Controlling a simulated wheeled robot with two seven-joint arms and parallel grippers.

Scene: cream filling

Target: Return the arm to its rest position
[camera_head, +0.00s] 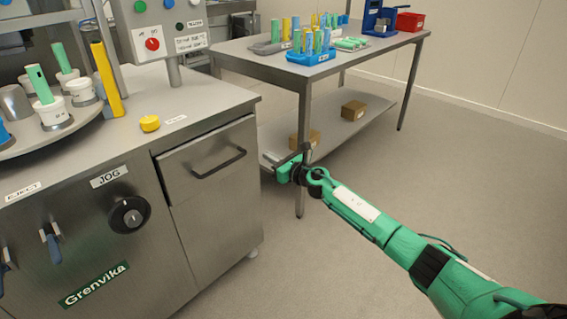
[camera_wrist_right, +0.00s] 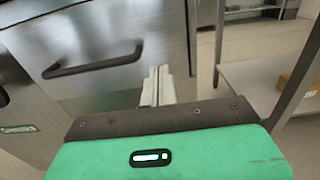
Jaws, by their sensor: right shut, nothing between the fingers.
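My right arm (camera_head: 400,245) is green and reaches in from the lower right in the head view. Its gripper (camera_head: 270,160) is in the air beside the right edge of the steel machine cabinet, in front of the table. In the right wrist view the two pale fingers (camera_wrist_right: 157,86) are together with nothing between them. The cabinet drawer front with its dark handle (camera_wrist_right: 95,62) shows behind them. My left gripper is not in view.
The machine (camera_head: 215,205) fills the left, with a turntable of white cups and a yellow button (camera_head: 149,123). A steel table (camera_head: 265,64) behind carries a blue rack (camera_head: 311,58) of tubes; cardboard boxes (camera_head: 353,110) sit on its lower shelf. The right floor is clear.

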